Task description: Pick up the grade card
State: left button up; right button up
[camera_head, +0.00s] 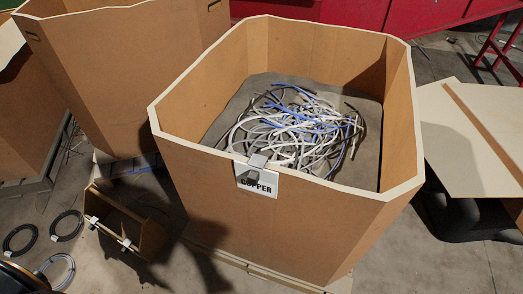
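The grade card (265,188) is a white card with the black word COPPER. It hangs on the outside of the near wall of a large octagonal cardboard bin (330,220), just below the rim. A grey clip (257,161) sits at the card's top edge on the rim and hides a little of it. Neither of my grippers shows in the head view.
The bin holds a tangle of white, grey and blue cables (295,128). A small brown open box (128,228) with white clips stands on the floor at left, near black cable coils (67,226). More cardboard bins (110,75) stand behind. Flat brown boards (470,140) lie at right.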

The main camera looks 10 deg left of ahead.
aim_at(93, 221)
jog(key=u, duration=0.3)
jog(key=j+u, duration=0.2)
jog(key=u, duration=0.2)
jog(key=j+u, duration=0.2)
jog(key=u, duration=0.2)
jog(key=j+u, duration=0.2)
jog(key=u, duration=0.25)
jog(key=i+j+u, duration=0.1)
jog(key=u, duration=0.3)
jog(key=i+j+z, duration=0.25)
jog(key=i+j, duration=0.15)
jog(key=i, duration=0.2)
